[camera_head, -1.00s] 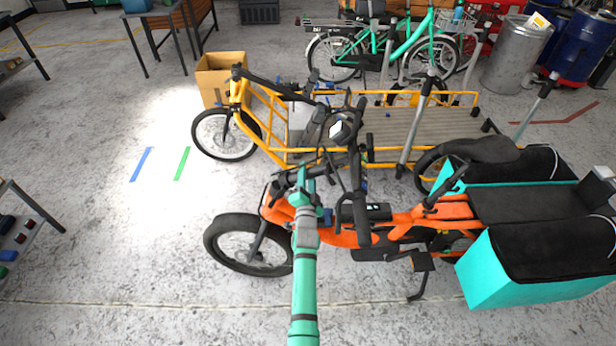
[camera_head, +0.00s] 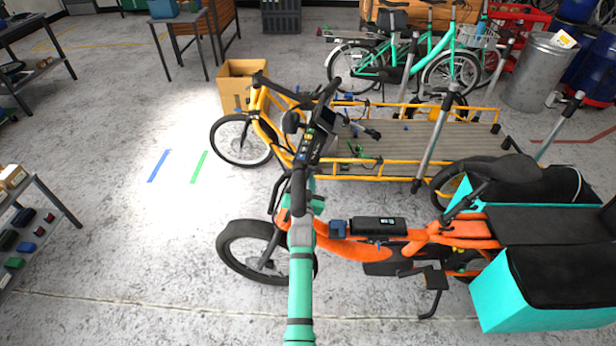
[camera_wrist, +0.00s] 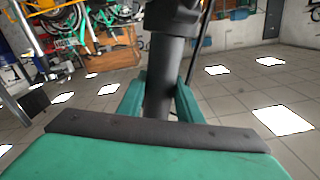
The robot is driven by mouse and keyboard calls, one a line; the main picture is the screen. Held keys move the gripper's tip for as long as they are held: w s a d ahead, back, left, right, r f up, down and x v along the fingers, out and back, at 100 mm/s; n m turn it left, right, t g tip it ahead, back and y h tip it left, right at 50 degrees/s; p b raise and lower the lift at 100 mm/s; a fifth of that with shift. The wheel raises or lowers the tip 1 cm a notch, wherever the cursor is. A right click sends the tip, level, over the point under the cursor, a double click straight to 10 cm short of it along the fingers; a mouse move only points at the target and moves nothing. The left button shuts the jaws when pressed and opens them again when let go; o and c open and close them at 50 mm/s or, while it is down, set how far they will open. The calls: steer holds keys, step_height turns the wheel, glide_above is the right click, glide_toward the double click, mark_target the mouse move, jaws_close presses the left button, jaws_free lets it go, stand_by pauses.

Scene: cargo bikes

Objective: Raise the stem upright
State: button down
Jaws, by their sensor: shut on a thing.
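The orange cargo bike (camera_head: 350,246) stands in front of me, its front wheel to the left. Its black handlebar (camera_head: 299,190), with a lit display (camera_head: 328,118), stands above the front of the frame. In the wrist view the black stem (camera_wrist: 168,60) rises nearly vertical, with a slight lean. My gripper (camera_wrist: 160,103) is shut on the stem, one green finger on each side. In the head view my green arm reaches up to the bike's front, and the handlebar partly hides my gripper. The stem's lower end is hidden.
A yellow cargo bike (camera_head: 380,178) with a long deck stands just behind. Turquoise bags (camera_head: 520,290) hang at the orange bike's rear. A cardboard box (camera_head: 240,84) and a left shelf (camera_head: 45,215) stand apart.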

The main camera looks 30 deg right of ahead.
steer(key=shift+w+a+r+n, duration=0.3)
steer(key=shift+w+a+r, duration=0.1)
steer(key=shift+a, duration=0.15)
steer(key=c, duration=1.3)
jaws_free()
steer(key=shift+d, duration=0.1)
steer(key=shift+o, duration=0.2)
steer(key=shift+s+d+f, duration=0.2)
steer(key=shift+s+f, duration=0.05)
steer(key=shift+s+a+f, duration=0.15)
steer(key=shift+s, duration=0.15)
steer(key=v, duration=1)
